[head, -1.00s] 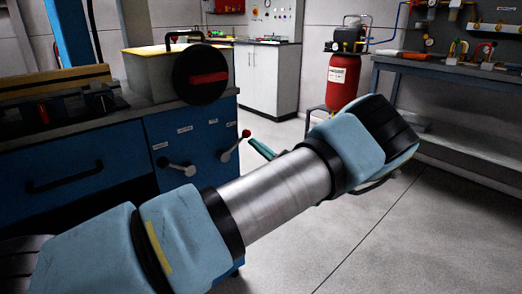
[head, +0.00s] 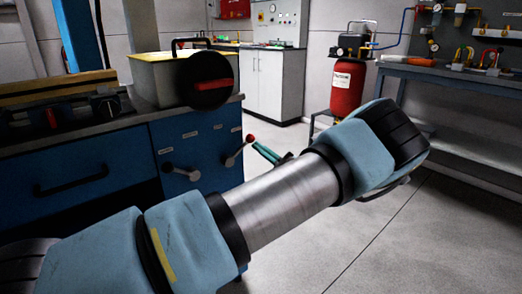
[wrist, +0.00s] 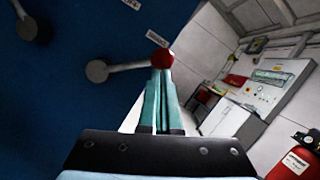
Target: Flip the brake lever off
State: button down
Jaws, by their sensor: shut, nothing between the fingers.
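A lever with a red ball knob (head: 250,138) sticks out from the right part of the blue cabinet's front. It also shows in the wrist view (wrist: 160,58), its grey arm running left to a round hub. A second lever with a dark knob (head: 168,168) sits left of it. The labels above them are too small to read, so I cannot tell which is the brake lever. My gripper (head: 258,147) has its teal fingers shut and empty, tips right at the red knob. In the wrist view the fingers (wrist: 161,82) point at the knob; I cannot tell whether they touch it.
The blue cabinet (head: 70,172) carries rotary switches, a bin and a black disc with a red handle (head: 208,88). A red tank (head: 347,88) and a workbench (head: 450,80) stand at the back right. The floor (head: 440,240) at the right is clear.

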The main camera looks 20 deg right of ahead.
aim_at(249, 139)
jog(key=a+r+n+g, duration=0.1)
jog(key=n, duration=0.2)
jog(key=a+r+n+g+y+p, duration=0.1)
jog(key=a+r+n, duration=0.1)
jog(key=n, duration=0.1)
jog(key=s+a+r+n+g+y+p, duration=0.1)
jog(key=n, duration=0.2)
jog(key=shift+s+a+r, duration=0.1)
jog(key=shift+a+r, duration=0.1)
jog(key=shift+r, duration=0.1)
jog(key=shift+s+a+p, duration=0.1)
jog(key=shift+a+p, duration=0.3)
jog(key=shift+p, duration=0.05)
jog(key=shift+a, duration=0.2)
jog(key=shift+d, duration=0.1)
